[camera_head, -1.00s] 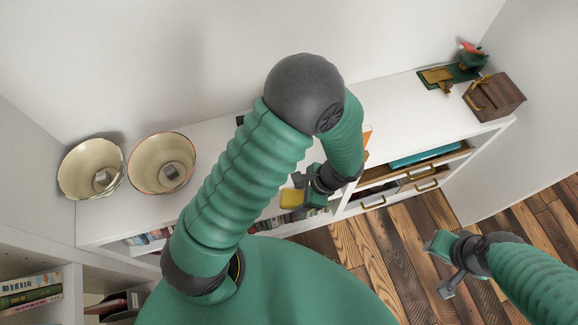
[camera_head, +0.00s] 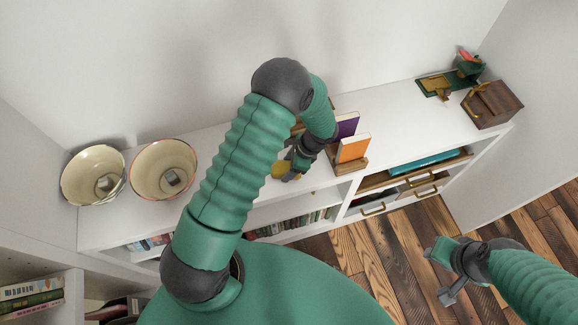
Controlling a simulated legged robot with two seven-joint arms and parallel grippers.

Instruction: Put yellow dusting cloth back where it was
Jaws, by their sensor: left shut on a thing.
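The yellow dusting cloth (camera_head: 280,170) is a small yellow patch at the jaws of my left gripper (camera_head: 288,172). My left gripper is shut on it, over the front part of the white cabinet top. My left arm hides part of the cabinet top behind it. My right gripper (camera_head: 443,273) is at the lower right, over the wooden floor. Its two fingers are spread apart with nothing between them.
Two cream bowls (camera_head: 93,175) (camera_head: 163,170) stand at the left on the white cabinet (camera_head: 390,115). A purple book (camera_head: 347,124) and an orange book (camera_head: 353,148) stand in a wooden holder right of my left gripper. A wooden box (camera_head: 491,104) is at the far right. An open drawer holds something teal (camera_head: 424,161).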

